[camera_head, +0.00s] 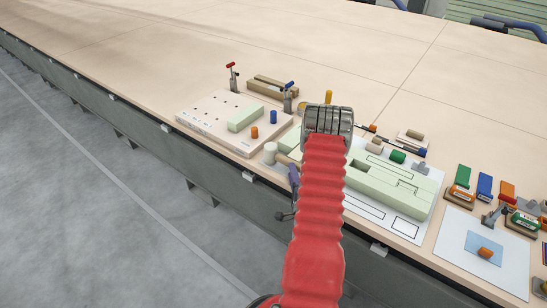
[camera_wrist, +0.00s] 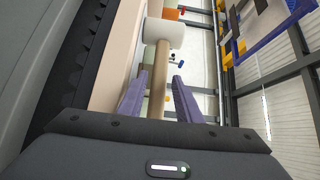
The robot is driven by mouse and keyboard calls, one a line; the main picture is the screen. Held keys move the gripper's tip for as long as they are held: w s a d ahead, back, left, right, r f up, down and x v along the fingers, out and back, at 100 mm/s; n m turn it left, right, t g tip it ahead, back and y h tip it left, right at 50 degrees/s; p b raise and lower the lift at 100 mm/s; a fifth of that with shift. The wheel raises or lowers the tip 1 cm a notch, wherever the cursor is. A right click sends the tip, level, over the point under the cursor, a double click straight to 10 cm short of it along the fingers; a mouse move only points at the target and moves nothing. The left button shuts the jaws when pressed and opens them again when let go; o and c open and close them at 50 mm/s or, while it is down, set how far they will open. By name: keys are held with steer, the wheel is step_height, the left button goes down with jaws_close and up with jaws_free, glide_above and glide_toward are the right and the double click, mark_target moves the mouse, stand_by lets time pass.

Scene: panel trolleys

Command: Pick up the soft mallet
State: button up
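The soft mallet has a white cylindrical head (camera_head: 270,149) and a tan wooden handle (camera_head: 286,160). In the head view it is at the table's near edge, partly hidden by my arm. In the wrist view the white head (camera_wrist: 164,33) is at the top and the handle (camera_wrist: 158,95) runs down between my two purple fingers. My gripper (camera_wrist: 161,76) is open, with a gap on each side of the handle. In the head view only a purple part of my gripper (camera_head: 293,174) shows, beside my red-sleeved arm.
A pale board (camera_head: 205,112) with a green block, pegs and a toggle clamp lies left of the mallet. A light green fixture (camera_head: 385,190) lies to the right. Farther right are coloured blocks and a white sheet (camera_head: 460,262). The table's far part is clear.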

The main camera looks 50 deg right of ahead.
mark_target(287, 162)
steer(key=shift+x, duration=1.75)
steer(key=shift+c, duration=0.7)
steer(key=shift+f, duration=0.1)
jaws_close()
